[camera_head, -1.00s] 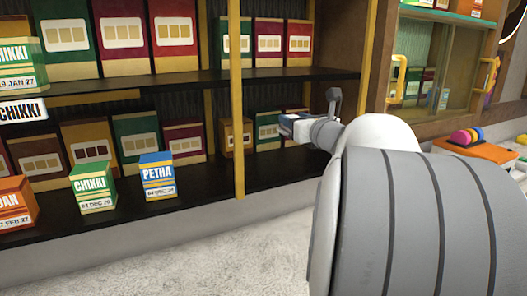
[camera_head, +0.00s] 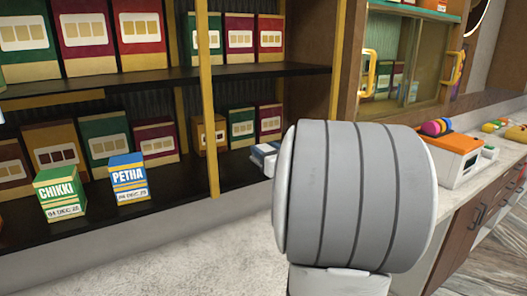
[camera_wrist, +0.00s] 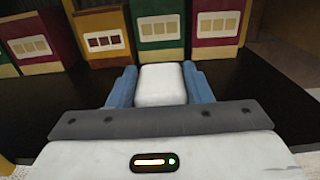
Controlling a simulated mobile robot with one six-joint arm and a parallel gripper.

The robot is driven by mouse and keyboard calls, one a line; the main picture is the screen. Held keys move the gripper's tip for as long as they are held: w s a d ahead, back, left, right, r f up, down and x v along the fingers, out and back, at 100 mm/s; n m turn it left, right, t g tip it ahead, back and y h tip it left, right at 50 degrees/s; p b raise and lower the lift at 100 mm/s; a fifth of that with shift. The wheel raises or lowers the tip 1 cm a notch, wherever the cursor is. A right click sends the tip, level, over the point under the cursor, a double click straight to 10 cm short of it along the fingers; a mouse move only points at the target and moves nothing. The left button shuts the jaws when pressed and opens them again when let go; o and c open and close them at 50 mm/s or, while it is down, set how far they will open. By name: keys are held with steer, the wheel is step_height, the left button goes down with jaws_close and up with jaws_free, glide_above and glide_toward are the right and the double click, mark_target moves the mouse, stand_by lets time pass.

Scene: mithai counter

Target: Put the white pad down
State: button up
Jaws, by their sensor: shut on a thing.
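The white pad (camera_wrist: 162,84) shows in the wrist view as a small rounded white block between the two blue fingers of my gripper (camera_wrist: 162,88). My gripper is shut on it. The dark shelf board (camera_wrist: 60,110) lies beyond and around the pad in that view; I cannot tell whether the pad touches it. In the head view, my gripper (camera_head: 264,154) shows as a small blue and pale tip at the lower shelf, right of the yellow post. My grey arm hides the rest of it there.
A green CHIKKI box (camera_head: 61,194) and a blue PETHA box (camera_head: 129,179) stand left of the yellow post (camera_head: 208,110). Several coloured boxes line the back of the shelf. An orange and white machine (camera_head: 455,157) stands on the counter at right.

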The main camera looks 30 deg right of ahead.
steer(key=shift+f, duration=0.1)
steer(key=o, duration=1)
